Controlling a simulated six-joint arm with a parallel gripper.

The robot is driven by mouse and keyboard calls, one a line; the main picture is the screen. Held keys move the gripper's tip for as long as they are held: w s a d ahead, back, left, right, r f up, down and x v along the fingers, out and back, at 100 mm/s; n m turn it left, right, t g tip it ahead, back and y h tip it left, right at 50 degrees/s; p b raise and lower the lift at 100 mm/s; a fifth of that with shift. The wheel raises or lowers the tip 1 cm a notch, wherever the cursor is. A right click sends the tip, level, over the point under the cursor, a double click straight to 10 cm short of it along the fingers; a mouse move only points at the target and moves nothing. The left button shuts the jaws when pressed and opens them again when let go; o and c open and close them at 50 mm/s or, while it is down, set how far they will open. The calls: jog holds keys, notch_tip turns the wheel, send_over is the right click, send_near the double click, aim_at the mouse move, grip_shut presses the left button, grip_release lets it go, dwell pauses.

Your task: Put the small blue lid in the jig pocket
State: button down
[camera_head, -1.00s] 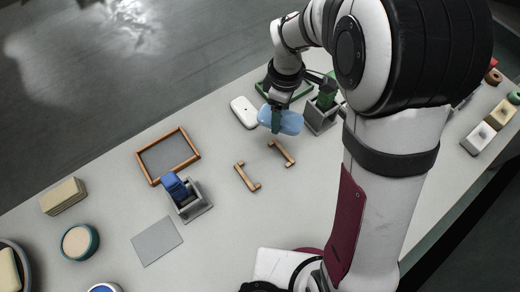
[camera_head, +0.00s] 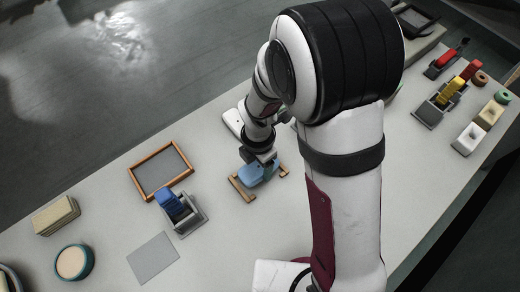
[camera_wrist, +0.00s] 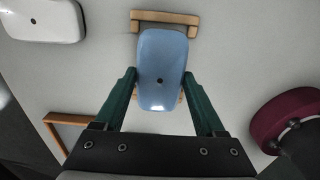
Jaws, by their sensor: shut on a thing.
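The jig is a pair of wooden end brackets (camera_head: 242,190) on the table. In the wrist view the far bracket (camera_wrist: 165,17) shows whole beyond the lid's far end. The near bracket is mostly hidden under the lid. The lid lies over the pocket between them; I cannot tell whether it touches the table. My wrist hides part of it in the head view.
A white lid (camera_head: 233,122) lies just behind the jig. To the left are a wooden-rimmed tray (camera_head: 137,185), a blue-handled clamp (camera_head: 174,205) and a flat grey plate (camera_head: 153,258). More clamps (camera_head: 446,93) and blocks stand at right. The table in front of the jig is clear.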

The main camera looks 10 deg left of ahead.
aim_at(259, 167)
notch_tip(259, 167, down, 3)
jog(key=shift+f, duration=0.15)
jog(key=shift+f, duration=0.15)
grip_release()
